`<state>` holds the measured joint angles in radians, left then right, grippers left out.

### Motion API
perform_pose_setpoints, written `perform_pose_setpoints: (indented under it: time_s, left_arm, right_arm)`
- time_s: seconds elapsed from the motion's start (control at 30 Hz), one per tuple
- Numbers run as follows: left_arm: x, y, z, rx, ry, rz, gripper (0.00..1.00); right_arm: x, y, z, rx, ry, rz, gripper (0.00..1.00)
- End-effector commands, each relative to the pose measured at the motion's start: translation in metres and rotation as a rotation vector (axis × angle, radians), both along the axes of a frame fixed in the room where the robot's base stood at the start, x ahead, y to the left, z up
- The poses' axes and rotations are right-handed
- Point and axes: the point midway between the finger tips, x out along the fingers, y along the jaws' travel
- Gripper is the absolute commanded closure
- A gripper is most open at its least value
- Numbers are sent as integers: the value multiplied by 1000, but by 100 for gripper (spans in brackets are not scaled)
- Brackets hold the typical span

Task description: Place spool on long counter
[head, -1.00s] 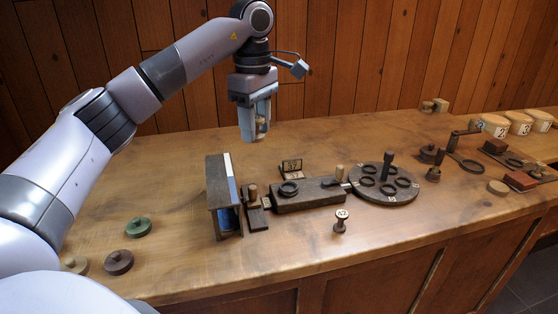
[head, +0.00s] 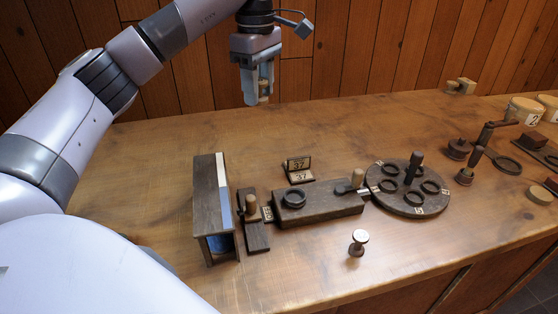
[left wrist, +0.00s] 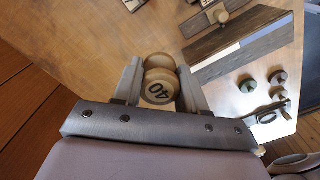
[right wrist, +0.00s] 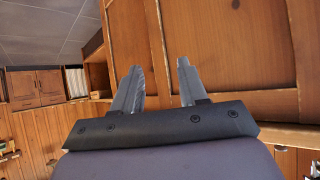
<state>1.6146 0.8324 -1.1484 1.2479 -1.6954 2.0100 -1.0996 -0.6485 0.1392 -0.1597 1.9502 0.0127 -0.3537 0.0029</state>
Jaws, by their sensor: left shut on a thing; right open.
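My left gripper (head: 259,92) is shut on a pale wooden spool (head: 264,99). The spool also shows in the left wrist view (left wrist: 160,88), between the two fingers, with a "40" on its end. In the head view the held spool appears raised above the back edge of the long wooden counter (head: 130,165), apart from its top. Another spool (head: 358,242) stands upright near the counter's front. My right gripper (right wrist: 157,82) is open and empty, facing a wooden panel; it is not in the head view.
A dark upright stand (head: 212,190), a block with a ring (head: 320,205) and a round disc with several rings (head: 405,198) occupy the middle. Bare counter lies left of the stand and along the back.

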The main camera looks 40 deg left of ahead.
Motion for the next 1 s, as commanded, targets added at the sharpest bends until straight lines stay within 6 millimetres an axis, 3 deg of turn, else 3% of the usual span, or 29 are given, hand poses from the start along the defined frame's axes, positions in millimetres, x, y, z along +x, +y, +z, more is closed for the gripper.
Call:
perform_pose_setpoints:
  time_s: [0.33, 0.6, 1.0]
  left_arm:
    - [-1, -1, -77, -1, 5, -1, 92]
    - [-1, 0, -134, -1, 5, 0, 92]
    - [-1, 0, -172, 0, 3, 0, 92]
  right_arm:
    - [-1, 0, -33, 3, 9, -2, 57]
    - [2, 5, -39, 19, 10, 1, 57]
    - [3, 8, -37, 20, 7, 9, 57]
